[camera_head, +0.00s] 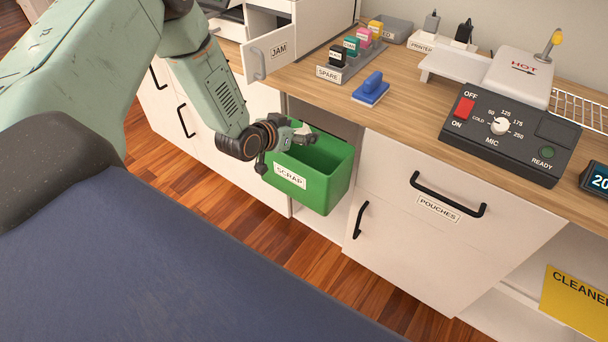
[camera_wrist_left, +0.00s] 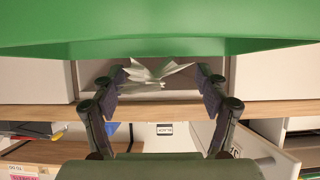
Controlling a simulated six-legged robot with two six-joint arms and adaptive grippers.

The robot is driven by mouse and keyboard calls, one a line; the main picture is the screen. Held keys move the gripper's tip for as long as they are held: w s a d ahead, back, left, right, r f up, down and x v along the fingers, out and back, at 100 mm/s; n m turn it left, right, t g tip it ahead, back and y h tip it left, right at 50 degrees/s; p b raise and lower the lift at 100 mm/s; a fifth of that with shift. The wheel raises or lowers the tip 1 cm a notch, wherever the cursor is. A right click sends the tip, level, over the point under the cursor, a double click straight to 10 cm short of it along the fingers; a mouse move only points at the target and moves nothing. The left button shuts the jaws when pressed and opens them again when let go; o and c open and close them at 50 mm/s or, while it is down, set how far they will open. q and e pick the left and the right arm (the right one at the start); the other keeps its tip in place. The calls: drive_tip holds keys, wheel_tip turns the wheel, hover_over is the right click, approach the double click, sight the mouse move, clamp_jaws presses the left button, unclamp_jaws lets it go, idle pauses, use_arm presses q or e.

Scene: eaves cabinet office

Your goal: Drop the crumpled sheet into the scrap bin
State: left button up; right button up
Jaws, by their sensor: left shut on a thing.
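My left gripper (camera_head: 290,138) is shut on the crumpled sheet (camera_wrist_left: 158,76), a small white folded paper between its two fingertips (camera_wrist_left: 163,82) in the left wrist view. In the head view the gripper hides most of the sheet. The scrap bin (camera_head: 310,193) is a green open box labelled SCRAP, set in the gap between the cabinet fronts below the counter. The gripper overlaps its upper left rim in the head view. The bin's green side (camera_wrist_left: 160,30) spans the top of the wrist view. I cannot tell whether the sheet is directly over the opening. My right gripper is out of view.
An open JAM drawer or door (camera_head: 270,54) juts out behind my left arm. The POUCHES drawer (camera_head: 450,205) is right of the bin.

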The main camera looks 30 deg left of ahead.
use_arm(q)
drive_tip(key=shift+a+f, duration=0.1)
drive_tip(key=shift+f, duration=0.35)
drive_tip(key=o, duration=0.8)
drive_tip(key=shift+r, duration=0.1)
drive_tip(key=v, duration=1.1)
drive_tip(key=shift+s+r, duration=0.2)
drive_tip(key=shift+s, duration=0.15)
